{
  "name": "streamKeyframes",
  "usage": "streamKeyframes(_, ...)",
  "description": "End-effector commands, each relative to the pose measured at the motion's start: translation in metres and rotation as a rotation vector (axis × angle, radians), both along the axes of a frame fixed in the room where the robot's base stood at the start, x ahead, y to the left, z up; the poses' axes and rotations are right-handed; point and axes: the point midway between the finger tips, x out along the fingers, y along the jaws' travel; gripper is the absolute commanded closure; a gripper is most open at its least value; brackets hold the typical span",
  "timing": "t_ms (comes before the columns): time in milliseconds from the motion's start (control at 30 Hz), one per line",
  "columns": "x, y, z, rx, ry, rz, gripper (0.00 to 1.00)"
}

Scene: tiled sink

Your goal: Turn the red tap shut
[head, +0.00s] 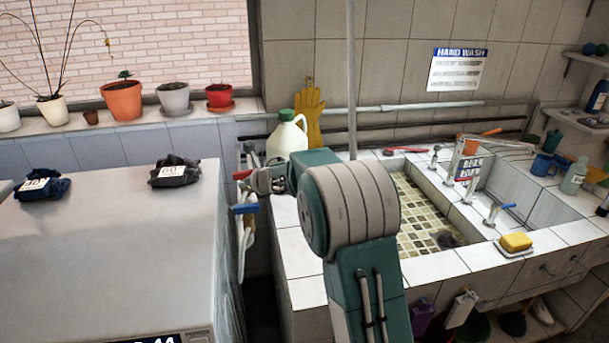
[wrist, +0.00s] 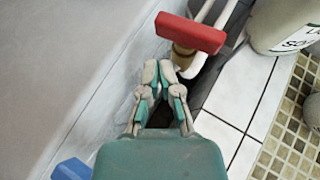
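The red tap (wrist: 190,33) has a flat bar handle on a brass-coloured valve body beside pale hoses, in the gap between the grey-white block and the tiled sink. In the head view its red handle (head: 242,174) shows just left of my gripper (head: 264,182). In the wrist view my gripper (wrist: 159,70) points at the tap, fingertips together and nothing visible between them. The red handle lies just beyond the tips; I cannot tell whether they touch it. A blue tap handle (head: 244,209) sits below it, and it also shows at the lower left of the wrist view (wrist: 72,170).
The grey-white block (head: 110,235) bounds the gap on the left, the sink's white tiles (wrist: 237,88) on the right. A white jug (head: 287,138) stands close on the sink edge. Yellow gloves (head: 309,115) hang behind. Other red-handled and blue-handled taps stand at the sink.

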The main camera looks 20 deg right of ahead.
Motion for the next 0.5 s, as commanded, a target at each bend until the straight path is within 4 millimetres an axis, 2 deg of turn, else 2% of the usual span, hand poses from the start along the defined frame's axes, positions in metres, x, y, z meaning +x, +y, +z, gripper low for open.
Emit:
streamKeyframes(100, -0.019, -0.013, 0.0, 0.003, 0.001, -0.006, 1.0)
streamKeyframes(200, -0.033, -0.02, 0.01, 0.005, -0.001, -0.006, 1.0)
streamKeyframes(500, -0.074, -0.031, 0.035, 0.001, -0.001, -0.005, 1.0)
